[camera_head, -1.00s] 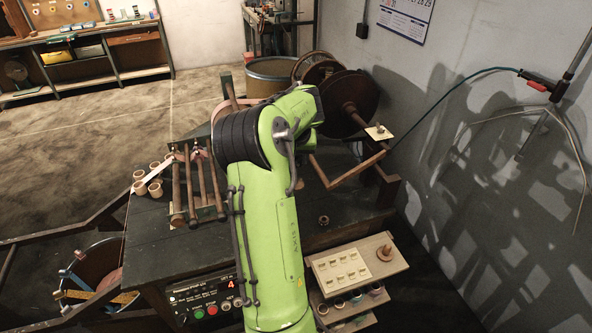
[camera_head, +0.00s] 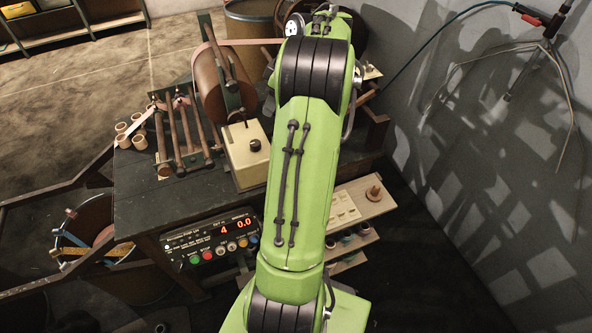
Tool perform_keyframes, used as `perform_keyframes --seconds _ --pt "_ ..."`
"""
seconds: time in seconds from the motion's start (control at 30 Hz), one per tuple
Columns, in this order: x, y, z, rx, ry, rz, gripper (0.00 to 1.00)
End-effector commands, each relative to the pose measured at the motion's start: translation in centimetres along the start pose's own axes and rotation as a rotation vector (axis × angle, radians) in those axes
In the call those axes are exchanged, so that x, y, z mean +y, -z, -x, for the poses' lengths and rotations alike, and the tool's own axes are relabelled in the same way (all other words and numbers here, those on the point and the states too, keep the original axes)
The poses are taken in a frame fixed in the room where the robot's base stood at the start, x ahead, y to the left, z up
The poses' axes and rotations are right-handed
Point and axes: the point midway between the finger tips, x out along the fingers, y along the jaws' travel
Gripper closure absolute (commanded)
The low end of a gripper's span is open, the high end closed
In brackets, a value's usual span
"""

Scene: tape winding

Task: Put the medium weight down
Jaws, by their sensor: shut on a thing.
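My green arm (camera_head: 305,150) reaches up through the middle of the camera_head view, over the dark workbench (camera_head: 150,195). My gripper does not show; it is hidden behind the arm or outside the view. I cannot make out a thing held by it, and I cannot pick out the medium weight. A cream block (camera_head: 243,165) with a small dark knob-like piece (camera_head: 255,145) on top stands on the bench, just left of the arm. A large brown roll (camera_head: 218,85) stands behind the block.
Wooden rollers (camera_head: 175,135) and several small tan rings (camera_head: 139,142) are at the bench's left. A control panel (camera_head: 212,240) with lit red digits faces front. A stepped wooden shelf (camera_head: 370,205) with a turned peg (camera_head: 374,191) stands right of the arm. A grey wall closes the right.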

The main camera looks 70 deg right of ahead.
Motion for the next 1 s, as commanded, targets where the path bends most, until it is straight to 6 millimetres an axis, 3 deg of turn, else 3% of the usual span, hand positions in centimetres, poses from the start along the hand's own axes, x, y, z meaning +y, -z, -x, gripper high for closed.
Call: perform_keyframes --seconds 0.2,0.33,0.6,1.0 --pt "-0.8 -0.5 2.9 0.005 0.108 0.270 0.96" --pt "-1.1 -0.8 2.8 0.002 0.131 0.316 0.96" --pt "-1.3 -3.6 -4.3 0.000 0.136 0.317 0.96" --pt "-1.3 -7.1 -12.5 0.001 0.134 0.315 0.96"
